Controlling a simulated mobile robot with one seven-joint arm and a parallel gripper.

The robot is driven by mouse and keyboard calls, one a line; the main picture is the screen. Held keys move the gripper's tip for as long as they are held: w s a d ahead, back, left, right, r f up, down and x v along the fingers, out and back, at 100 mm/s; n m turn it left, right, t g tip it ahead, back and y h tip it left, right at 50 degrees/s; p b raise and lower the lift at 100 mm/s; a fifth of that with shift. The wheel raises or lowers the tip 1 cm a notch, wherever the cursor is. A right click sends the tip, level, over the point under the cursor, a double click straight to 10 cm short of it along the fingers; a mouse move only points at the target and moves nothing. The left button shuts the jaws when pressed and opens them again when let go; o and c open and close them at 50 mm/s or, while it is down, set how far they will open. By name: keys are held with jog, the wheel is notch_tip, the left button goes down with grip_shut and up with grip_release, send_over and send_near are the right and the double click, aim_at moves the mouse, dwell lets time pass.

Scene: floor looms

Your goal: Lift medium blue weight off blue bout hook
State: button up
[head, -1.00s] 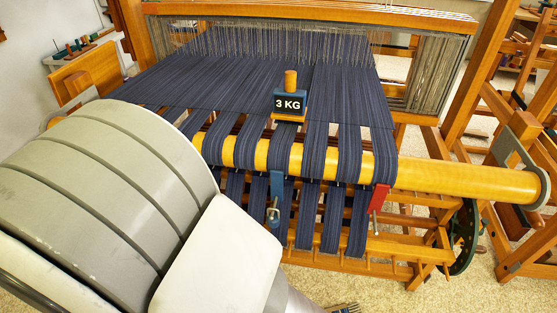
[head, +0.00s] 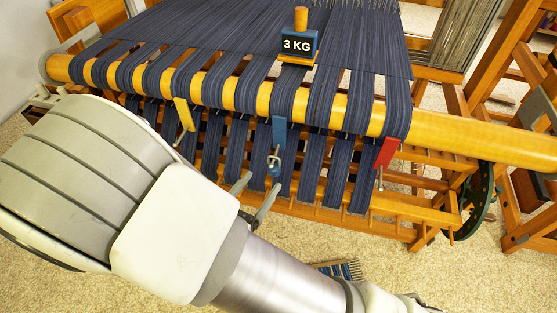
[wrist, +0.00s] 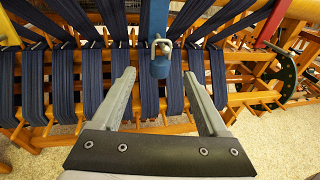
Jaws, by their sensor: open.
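A small blue weight (head: 274,170) hangs from a metal hook on the blue bout tag (head: 279,134) at the front of the loom. In the wrist view the weight (wrist: 160,67) hangs under its metal ring (wrist: 161,46), between and just beyond my fingertips. My gripper (head: 261,182) is open and empty, its fingers pointing at the weight from the front and below. In the wrist view the gripper (wrist: 160,76) has one finger on each side of the weight, with no visible contact.
A dark blue block marked 3 KG (head: 298,46) stands on the warp. The yellow tag (head: 184,114) is left of the blue one; the red tag (head: 387,152) is right. The yellow beam (head: 450,137) crosses above the hanging weight. A brush-like tool (head: 338,269) lies on the floor.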

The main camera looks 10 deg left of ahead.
aim_at(277, 162)
jog(key=b+x, duration=0.2)
jog(key=x, duration=0.8)
jog(key=shift+w+d, duration=0.1)
jog(key=shift+w, duration=0.2)
jog(key=shift+c, duration=0.2)
grip_shut()
jog(key=shift+w+r+p, duration=0.1)
jog(key=shift+r+p, duration=0.45)
jog(key=shift+r, duration=0.3)
